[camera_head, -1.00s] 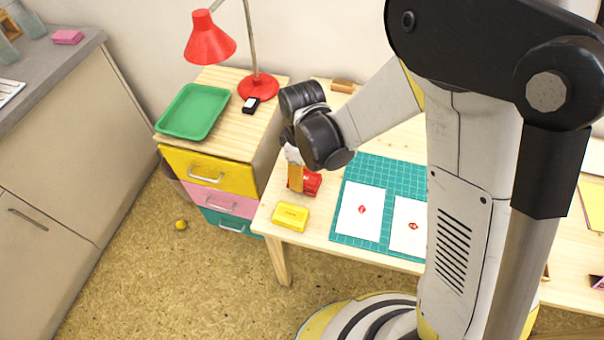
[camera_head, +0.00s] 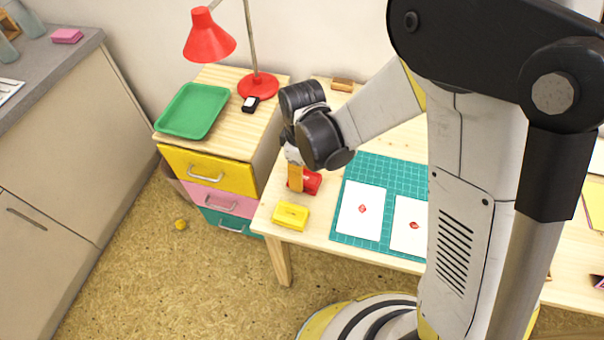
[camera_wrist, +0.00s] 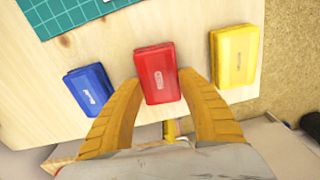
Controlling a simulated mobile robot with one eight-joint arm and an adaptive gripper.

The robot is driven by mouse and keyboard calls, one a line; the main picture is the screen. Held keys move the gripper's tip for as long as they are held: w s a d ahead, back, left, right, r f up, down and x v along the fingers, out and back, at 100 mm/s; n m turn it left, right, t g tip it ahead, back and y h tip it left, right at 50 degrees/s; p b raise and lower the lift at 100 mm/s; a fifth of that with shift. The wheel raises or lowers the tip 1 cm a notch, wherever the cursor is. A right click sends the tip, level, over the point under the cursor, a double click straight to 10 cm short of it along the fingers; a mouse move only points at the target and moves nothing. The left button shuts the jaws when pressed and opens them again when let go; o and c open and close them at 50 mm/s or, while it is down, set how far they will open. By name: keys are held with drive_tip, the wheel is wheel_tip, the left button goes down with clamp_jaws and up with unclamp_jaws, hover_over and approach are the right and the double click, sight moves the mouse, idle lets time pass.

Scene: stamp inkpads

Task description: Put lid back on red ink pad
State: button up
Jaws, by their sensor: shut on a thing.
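A red ink pad block (camera_head: 312,182) stands on the wooden table left of the green mat, partly hidden by my gripper (camera_head: 295,182) in the head view. In the wrist view, the red block (camera_wrist: 157,74) has its labelled lid face up, between the two yellow fingers of my gripper (camera_wrist: 162,82). The fingers are shut on its two sides. The lid and base look stacked, but I cannot tell whether the lid is fully seated or slightly raised.
A yellow ink pad (camera_head: 291,215) stands near the table's front left corner, right of the red one in the wrist view. A blue ink pad (camera_wrist: 90,90) lies on the other side. The green mat (camera_head: 385,170) holds stamped white papers.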

idle(0.4)
drive_tip(key=o, duration=1.3)
drive_tip(key=shift+r+p, duration=2.45)
drive_tip(key=shift+r, duration=1)
clamp_jaws()
